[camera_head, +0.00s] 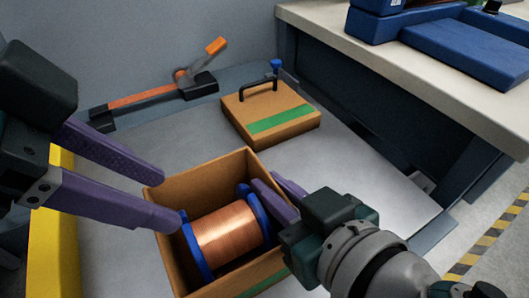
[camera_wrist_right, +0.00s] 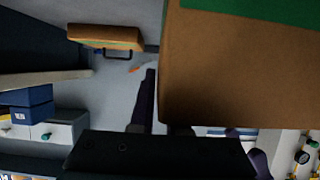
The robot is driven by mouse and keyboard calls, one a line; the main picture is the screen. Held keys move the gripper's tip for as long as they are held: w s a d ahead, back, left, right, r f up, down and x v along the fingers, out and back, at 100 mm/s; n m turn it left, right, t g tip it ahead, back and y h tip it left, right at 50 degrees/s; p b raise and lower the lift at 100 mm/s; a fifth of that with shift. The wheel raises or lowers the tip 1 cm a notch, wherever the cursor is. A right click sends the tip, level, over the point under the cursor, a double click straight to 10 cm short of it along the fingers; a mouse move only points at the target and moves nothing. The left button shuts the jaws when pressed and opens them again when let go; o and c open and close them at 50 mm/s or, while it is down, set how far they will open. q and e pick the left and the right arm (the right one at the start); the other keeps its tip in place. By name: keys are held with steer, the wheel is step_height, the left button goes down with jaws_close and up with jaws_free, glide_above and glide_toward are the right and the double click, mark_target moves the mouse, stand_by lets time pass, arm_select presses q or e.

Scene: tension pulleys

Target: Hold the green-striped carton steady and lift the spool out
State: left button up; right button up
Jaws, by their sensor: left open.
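The open brown carton (camera_head: 208,173) stands on the grey surface in the head view, with green striping low on its near side. Its wall and a green band (camera_wrist_right: 245,10) fill the upper right of the right wrist view. The copper spool (camera_head: 228,235) with blue flanges lies inside it. My left gripper (camera_head: 171,200) is open at the carton's left rim, its lower fingertip close to the spool's left flange. My right gripper (camera_head: 268,183) has its purple fingers at the carton's right wall, beside the right flange. Whether they clamp the wall is unclear.
A brown lid-like piece (camera_head: 245,112) with a black handle and green stripe lies behind the carton. An orange-and-black tool (camera_head: 150,97) lies at the back left. A workbench (camera_head: 400,75) with blue cases stands right. A yellow edge (camera_head: 55,240) is at left.

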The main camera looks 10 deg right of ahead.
mark_target(212, 227)
stand_by(0.3)
arm_select(q)
steer(key=shift+o, duration=0.4)
stand_by(0.4)
steer(key=o, duration=0.3)
steer(key=shift+w+d+f+y, duration=0.2)
steer(key=shift+d+y, duration=0.15)
steer(key=shift+y, duration=0.05)
steer(key=o, duration=0.3)
steer(key=shift+w+d+f+y, duration=0.1)
steer(key=shift+d+f+y, duration=0.2)
steer(key=shift+f, duration=0.25)
steer(key=shift+o, duration=0.6)
steer(key=x, duration=0.5)
steer(key=shift+f, duration=0.25)
steer(key=shift+s+x, duration=0.15)
steer(key=shift+x, duration=1.3)
steer(key=shift+s+x, duration=0.2)
steer(key=shift+x, duration=1.25)
